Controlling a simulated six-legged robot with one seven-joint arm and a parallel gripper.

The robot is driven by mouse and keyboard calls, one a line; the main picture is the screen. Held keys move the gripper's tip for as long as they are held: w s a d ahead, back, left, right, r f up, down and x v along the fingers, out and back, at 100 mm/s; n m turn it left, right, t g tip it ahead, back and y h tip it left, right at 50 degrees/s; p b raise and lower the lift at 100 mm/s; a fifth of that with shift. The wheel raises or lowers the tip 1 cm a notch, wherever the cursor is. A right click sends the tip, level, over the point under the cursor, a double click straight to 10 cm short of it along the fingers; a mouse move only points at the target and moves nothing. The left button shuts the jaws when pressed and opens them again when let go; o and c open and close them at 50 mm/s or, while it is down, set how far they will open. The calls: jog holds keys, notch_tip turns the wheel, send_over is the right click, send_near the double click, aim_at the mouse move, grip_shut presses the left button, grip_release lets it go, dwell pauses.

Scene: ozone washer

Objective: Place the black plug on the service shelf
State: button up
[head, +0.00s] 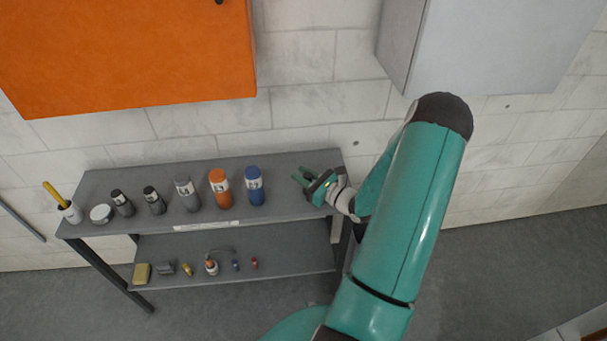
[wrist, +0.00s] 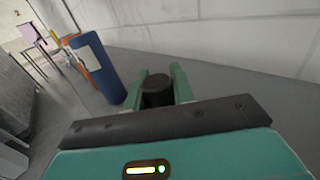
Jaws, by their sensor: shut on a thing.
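The black plug (wrist: 157,88) is between the two green fingers of my gripper (wrist: 158,94) in the wrist view. My gripper is shut on it. In the head view my gripper (head: 303,176) is over the right end of the grey service shelf's top board (head: 292,206), to the right of the blue bottle.
The blue bottle (head: 254,187) stands nearest my gripper and also shows in the wrist view (wrist: 97,68). Small parts lie on the lower board (head: 300,262). A tiled wall is behind.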

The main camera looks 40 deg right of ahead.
jog(key=shift+d+f, duration=0.2)
jog(key=shift+f, duration=0.35)
jog(key=shift+w, duration=0.15)
jog(key=shift+a+r, duration=0.2)
jog(key=shift+a, duration=0.1)
jog(key=shift+d+f, duration=0.2)
jog(key=shift+f, duration=0.05)
jog(key=o, duration=0.7)
jog(key=shift+a, duration=0.15)
jog(key=shift+c, duration=0.2)
jog(key=o, duration=0.3)
jog(key=shift+r, duration=0.1)
